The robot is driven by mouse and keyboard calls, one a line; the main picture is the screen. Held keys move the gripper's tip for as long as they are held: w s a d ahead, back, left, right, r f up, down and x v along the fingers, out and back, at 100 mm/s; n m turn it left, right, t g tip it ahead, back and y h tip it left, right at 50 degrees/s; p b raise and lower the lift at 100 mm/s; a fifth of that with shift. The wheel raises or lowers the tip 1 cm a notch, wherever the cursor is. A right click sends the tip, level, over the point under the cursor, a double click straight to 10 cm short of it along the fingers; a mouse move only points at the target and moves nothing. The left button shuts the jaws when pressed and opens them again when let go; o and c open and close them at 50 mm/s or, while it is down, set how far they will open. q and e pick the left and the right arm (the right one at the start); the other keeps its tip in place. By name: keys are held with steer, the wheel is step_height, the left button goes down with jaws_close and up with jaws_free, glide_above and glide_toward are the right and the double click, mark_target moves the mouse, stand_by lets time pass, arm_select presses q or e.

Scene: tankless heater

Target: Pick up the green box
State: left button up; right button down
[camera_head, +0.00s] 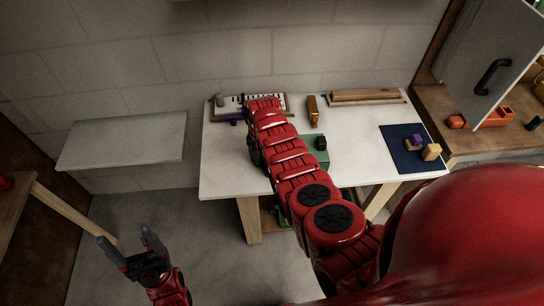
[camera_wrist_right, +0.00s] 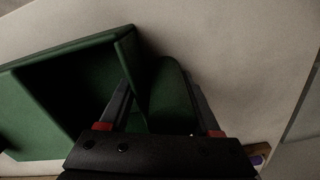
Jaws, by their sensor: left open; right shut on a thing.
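The green box (camera_head: 312,158) lies on the white table, partly hidden behind my right arm in the head view. In the right wrist view the green box (camera_wrist_right: 70,85) is large and close, with a dark recessed face and raised edges. My right gripper (camera_wrist_right: 158,78) is shut on an upright green part of it. The fingertips are partly hidden by that part. In the head view my right gripper is hidden by the arm. My left gripper (camera_head: 130,243) is open and empty, out in front of the table, over the floor.
The white table (camera_head: 225,170) holds a blue mat (camera_head: 395,150) with small blocks at right, a yellow-brown item (camera_head: 312,111) and wooden bars (camera_head: 365,97) at the back. A white shelf (camera_head: 125,140) is at left. A brown counter (camera_head: 470,140) stands at right.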

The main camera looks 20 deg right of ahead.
steer(key=shift+r, duration=0.15)
steer(key=shift+w+r, duration=0.1)
steer(key=shift+r, duration=0.4)
step_height(320, 180, up, 2)
steer(key=shift+r+b, duration=0.1)
steer(key=shift+b, duration=0.9)
steer(key=s, duration=0.1)
steer(key=s+a, duration=0.1)
steer(key=s, duration=0.1)
steer(key=s+a, duration=0.1)
steer(key=shift+s+a+r, duration=0.2)
steer(key=shift+s+r, duration=0.05)
steer(key=shift+s, duration=0.1)
steer(key=s+p, duration=0.1)
steer(key=a+r+p, duration=0.1)
steer(key=p, duration=0.1)
steer(key=shift+s+r, duration=0.1)
steer(key=shift+s, duration=0.3)
steer(key=s+a+p, duration=0.4)
steer(key=s+p, duration=0.1)
steer(key=s, duration=0.3)
steer(key=shift+w, duration=0.2)
